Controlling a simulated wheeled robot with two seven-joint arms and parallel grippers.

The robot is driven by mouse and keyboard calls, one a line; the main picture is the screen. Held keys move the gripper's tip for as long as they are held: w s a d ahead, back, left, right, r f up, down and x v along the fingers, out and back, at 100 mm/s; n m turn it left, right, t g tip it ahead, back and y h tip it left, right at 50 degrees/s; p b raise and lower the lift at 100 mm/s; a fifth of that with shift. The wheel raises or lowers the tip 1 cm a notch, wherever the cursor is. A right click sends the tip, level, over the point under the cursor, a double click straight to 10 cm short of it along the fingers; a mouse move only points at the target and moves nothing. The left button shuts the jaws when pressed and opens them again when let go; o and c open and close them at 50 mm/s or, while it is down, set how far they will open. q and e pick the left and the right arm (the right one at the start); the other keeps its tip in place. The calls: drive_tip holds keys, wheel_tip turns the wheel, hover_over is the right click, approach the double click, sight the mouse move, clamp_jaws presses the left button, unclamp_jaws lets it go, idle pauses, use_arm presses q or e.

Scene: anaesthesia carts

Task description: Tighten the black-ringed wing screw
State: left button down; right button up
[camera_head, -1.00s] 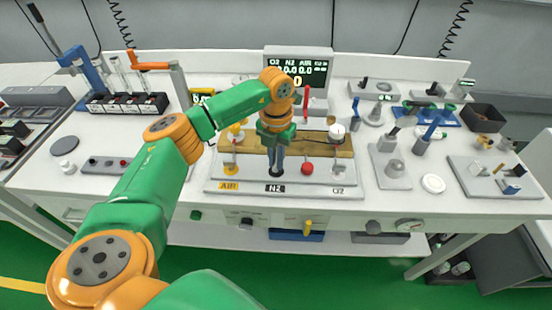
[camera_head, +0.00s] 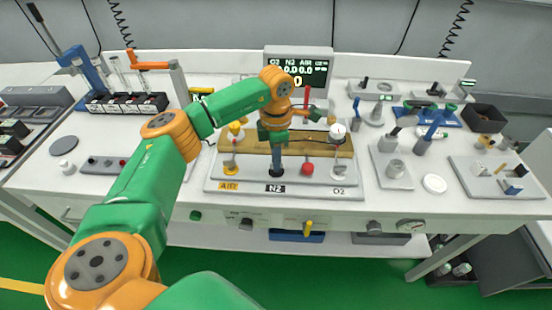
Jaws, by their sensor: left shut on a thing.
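My left gripper (camera_head: 277,162) points straight down at the N2 station in the middle of the grey base plate (camera_head: 215,186). It is shut on the black-ringed wing screw (camera_head: 277,172), whose black ring shows just below the fingertips. The gripper covers the upper part of the screw, so its wings are hidden. The N2 label (camera_head: 275,188) lies in front of it. My right gripper is not in view.
A yellow-ringed post (camera_head: 231,168) stands left by the AIR label. A red knob (camera_head: 307,169) and a white-topped post (camera_head: 338,132) stand close on the right. A display (camera_head: 300,72) is behind. Side trays hold several tools.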

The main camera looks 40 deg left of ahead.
use_arm(q)
drive_tip(key=shift+m, duration=1.1)
drive_tip(key=c, duration=0.9)
unclamp_jaws()
wheel_tip(320, 180, up, 7)
drive_tip(key=shift+r+b, duration=0.1)
drive_tip(key=shift+b, duration=0.5)
